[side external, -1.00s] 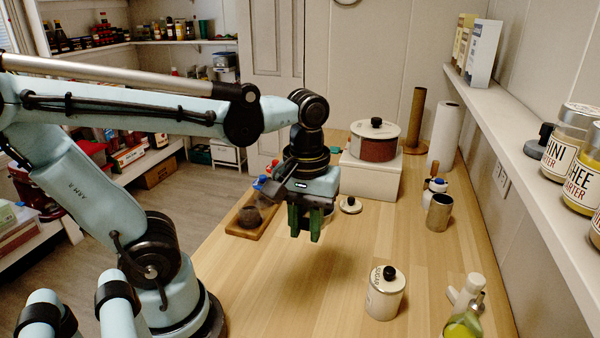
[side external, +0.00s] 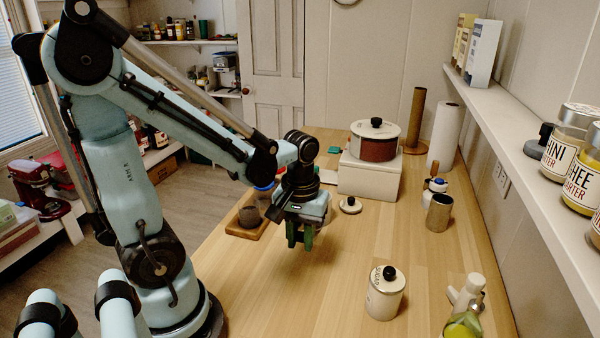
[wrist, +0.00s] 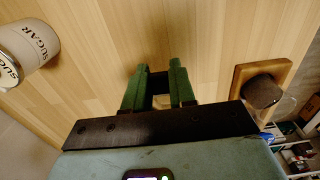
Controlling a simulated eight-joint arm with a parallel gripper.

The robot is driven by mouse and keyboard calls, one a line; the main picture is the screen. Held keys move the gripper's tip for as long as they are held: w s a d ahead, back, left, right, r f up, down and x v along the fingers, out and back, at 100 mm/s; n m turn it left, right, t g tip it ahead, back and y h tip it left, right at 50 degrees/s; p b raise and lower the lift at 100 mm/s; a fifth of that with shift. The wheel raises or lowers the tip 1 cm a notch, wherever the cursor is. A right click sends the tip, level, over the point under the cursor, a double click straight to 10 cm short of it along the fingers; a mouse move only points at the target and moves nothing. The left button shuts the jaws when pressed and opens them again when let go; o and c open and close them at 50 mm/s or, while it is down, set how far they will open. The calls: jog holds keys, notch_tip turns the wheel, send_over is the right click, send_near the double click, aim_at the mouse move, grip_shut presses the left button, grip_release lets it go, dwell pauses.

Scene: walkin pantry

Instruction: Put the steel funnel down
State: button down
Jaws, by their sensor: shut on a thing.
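My gripper (side external: 299,240) has its green fingers pointing down over the wooden counter, left of the white lidded canister. In the wrist view my gripper (wrist: 158,82) is shut on a small dark piece, which I take to be the steel funnel (wrist: 158,86). Most of the funnel is hidden by the fingers, so its shape and tilt cannot be made out. In the side view I cannot pick it out between the fingers. Bare counter shows below and ahead of the fingertips; I cannot tell the exact gap.
A wooden board (side external: 265,230) with a dark cup (side external: 249,216) stands left of the gripper. The middle counter (side external: 330,280) is clear.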

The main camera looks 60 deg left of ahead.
aim_at(300, 264)
jog(key=shift+w+a+f, duration=0.15)
jog(key=shift+a+f, duration=0.35)
jog(key=shift+a, duration=0.1)
jog(key=shift+f, duration=1.85)
jog(key=shift+f, duration=0.1)
jog(key=c, duration=0.9)
grip_release()
